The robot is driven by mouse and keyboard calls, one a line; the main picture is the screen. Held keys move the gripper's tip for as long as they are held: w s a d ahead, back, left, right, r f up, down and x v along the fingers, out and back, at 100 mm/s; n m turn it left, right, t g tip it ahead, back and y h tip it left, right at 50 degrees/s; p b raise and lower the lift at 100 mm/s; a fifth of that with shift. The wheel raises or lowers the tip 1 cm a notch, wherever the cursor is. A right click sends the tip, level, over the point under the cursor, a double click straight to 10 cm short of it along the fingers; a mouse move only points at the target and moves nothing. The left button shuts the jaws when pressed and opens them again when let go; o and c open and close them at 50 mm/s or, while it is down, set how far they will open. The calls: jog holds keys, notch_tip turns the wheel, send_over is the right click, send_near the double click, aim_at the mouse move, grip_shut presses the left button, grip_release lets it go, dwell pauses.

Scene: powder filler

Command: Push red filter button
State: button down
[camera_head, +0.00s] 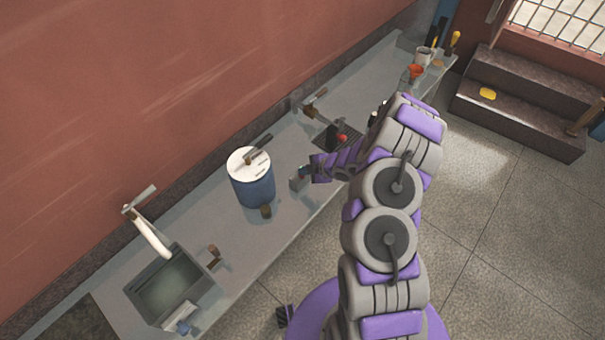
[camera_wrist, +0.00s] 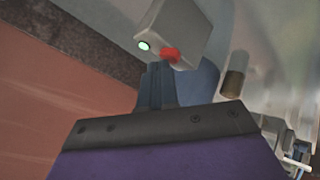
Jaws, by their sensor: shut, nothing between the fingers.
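The red button (camera_wrist: 170,55) sticks out from a grey box (camera_wrist: 180,28) in the wrist view, beside a small lit green light (camera_wrist: 144,45). My gripper (camera_wrist: 159,68) is shut and empty. Its fingertips overlap the edge of the button in this view; I cannot tell whether they touch it. In the head view, my gripper (camera_head: 304,174) is low over the counter, close to a small grey block (camera_head: 298,184) that looks like the same box. The red button cannot be made out on it there.
A blue canister (camera_head: 254,188) with a white lid stands left of my gripper on the long counter (camera_head: 235,240). A sink (camera_head: 170,285) is at the lower left.

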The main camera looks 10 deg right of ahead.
jog(key=shift+a, duration=0.25)
jog(key=shift+d+r+p, duration=0.45)
jog(key=shift+d, duration=0.05)
jog(key=shift+a, duration=0.25)
notch_tip(320, 180, up, 6)
jog(key=p, duration=0.3)
jog(key=shift+d, duration=0.1)
dwell(0.5)
